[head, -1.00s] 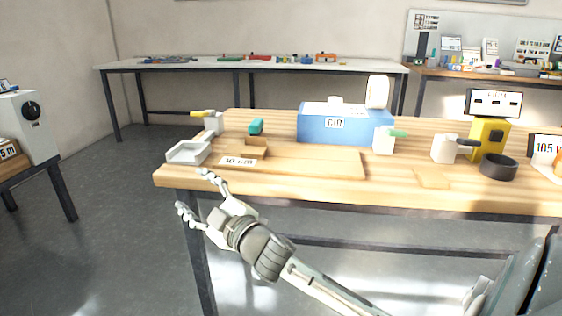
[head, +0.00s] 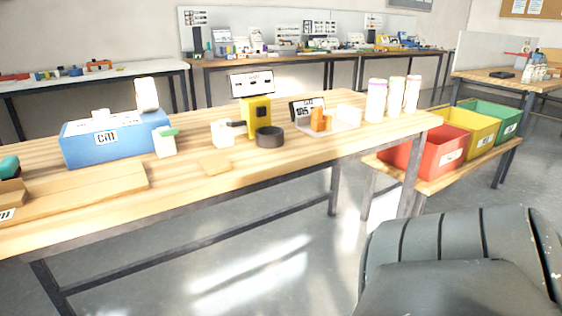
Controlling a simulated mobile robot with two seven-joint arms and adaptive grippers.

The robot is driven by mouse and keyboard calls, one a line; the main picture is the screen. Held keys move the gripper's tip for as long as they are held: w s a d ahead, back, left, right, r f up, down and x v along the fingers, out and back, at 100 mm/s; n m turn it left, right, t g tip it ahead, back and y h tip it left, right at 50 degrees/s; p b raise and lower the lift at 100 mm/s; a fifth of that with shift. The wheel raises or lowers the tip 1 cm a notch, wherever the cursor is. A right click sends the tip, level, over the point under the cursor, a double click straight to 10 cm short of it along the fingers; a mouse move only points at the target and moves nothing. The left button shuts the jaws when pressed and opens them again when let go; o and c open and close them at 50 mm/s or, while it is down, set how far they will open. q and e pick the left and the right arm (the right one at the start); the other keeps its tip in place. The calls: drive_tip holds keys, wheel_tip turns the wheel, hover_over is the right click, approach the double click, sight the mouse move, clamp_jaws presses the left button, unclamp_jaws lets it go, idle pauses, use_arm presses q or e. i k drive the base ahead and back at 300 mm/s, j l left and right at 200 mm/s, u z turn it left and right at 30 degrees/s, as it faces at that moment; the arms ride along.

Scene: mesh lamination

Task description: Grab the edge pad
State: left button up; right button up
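I cannot tell for sure which thing is the edge pad. A flat tan piece (head: 214,163) lies on the wooden workbench (head: 300,150) close to its front edge. A teal block (head: 8,167) is cut off by the left picture edge, above a brown wooden piece (head: 12,192). Neither of my grippers is in view. A large dark grey ribbed part of my own body fills the lower right.
On the bench stand a blue box (head: 110,138), a yellow device (head: 256,116), a dark round dish (head: 269,137) and white bottles (head: 394,98). Red (head: 430,148), yellow (head: 468,130) and green (head: 492,117) bins stand on a lower bench to the right. Open floor lies in front.

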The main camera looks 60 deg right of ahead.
sight(215, 164)
drive_tip(key=i+z, duration=0.1)
drive_tip(key=z, duration=1.65)
drive_tip(key=i+j+z, duration=0.15)
drive_tip(key=i+j, duration=0.55)
drive_tip(key=l+u, duration=0.7)
drive_tip(key=u, duration=0.2)
drive_tip(key=k+l+u, duration=0.1)
drive_tip(key=l, duration=0.25)
drive_tip(key=k+l, duration=0.15)
drive_tip(key=l, duration=0.2)
drive_tip(key=k+l+u, duration=0.15)
drive_tip(key=l, duration=0.2)
